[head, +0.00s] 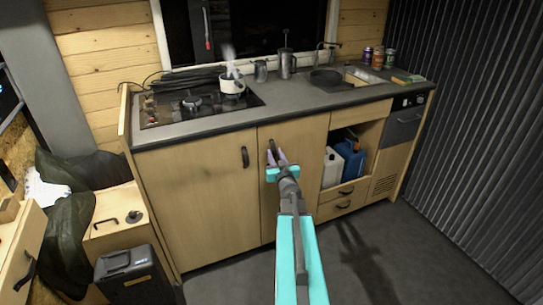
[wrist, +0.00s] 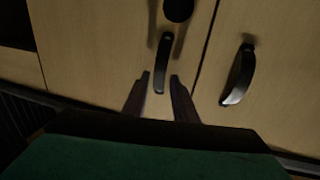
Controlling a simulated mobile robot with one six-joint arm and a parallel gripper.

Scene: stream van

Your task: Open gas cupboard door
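Two light wooden cupboard doors stand shut under the worktop; which one is the gas cupboard door, I cannot tell. The left door (head: 195,205) has a dark curved handle (head: 245,157). The right door (head: 300,140) has a similar upright handle (wrist: 163,62), partly hidden by my gripper in the head view. My gripper (head: 276,156) is at this handle. In the wrist view my gripper (wrist: 160,76) has its fingers apart, with one end of the handle between the tips. I see gaps on both sides; contact does not show. The left door's handle also shows in the wrist view (wrist: 238,75).
The worktop (head: 300,98) carries a hob (head: 195,103), a steaming pot (head: 231,86), jugs and a pan. An open shelf to the right holds a white canister (head: 332,168) and a blue one (head: 352,160). A black box (head: 133,278) stands front left. Floor is clear front right.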

